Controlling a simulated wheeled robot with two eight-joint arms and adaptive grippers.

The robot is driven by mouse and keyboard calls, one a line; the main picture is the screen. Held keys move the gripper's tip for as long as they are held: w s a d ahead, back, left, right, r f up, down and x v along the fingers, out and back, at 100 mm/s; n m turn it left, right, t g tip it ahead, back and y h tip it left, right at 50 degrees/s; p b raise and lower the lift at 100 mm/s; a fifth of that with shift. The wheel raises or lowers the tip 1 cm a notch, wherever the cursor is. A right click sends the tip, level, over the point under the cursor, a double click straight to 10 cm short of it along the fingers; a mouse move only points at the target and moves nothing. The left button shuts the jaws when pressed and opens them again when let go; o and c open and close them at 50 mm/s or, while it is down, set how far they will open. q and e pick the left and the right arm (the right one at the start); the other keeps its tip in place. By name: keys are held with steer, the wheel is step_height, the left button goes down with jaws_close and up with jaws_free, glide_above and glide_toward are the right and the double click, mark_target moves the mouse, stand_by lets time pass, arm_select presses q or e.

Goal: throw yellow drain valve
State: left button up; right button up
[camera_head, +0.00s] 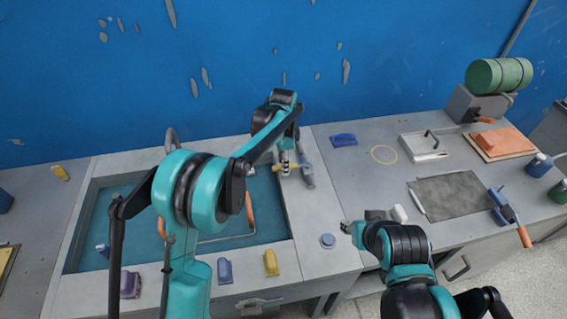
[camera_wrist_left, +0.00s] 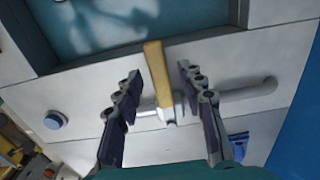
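The yellow drain valve handle (camera_wrist_left: 157,75) stands out in the left wrist view, joined to a grey pipe (camera_wrist_left: 245,92) on the sink's rim. My left gripper (camera_wrist_left: 160,95) is open, with one finger on each side of the handle and a gap on both sides. In the head view the left gripper (camera_head: 285,168) is over the right rim of the sink, where it partly hides the valve. My right gripper (camera_head: 348,228) is low over the counter's front part, right of a blue round knob; its fingers are too small to read.
The sink (camera_head: 270,208) holds blue water and an orange-handled frame. Yellow and blue blocks (camera_head: 271,262) lie on the front rim. On the right counter are a dark mat (camera_head: 450,195), a white tray (camera_head: 423,146) and a green cylinder (camera_head: 498,76). A blue wall closes the back.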

arm_select(q)
jaws_close()
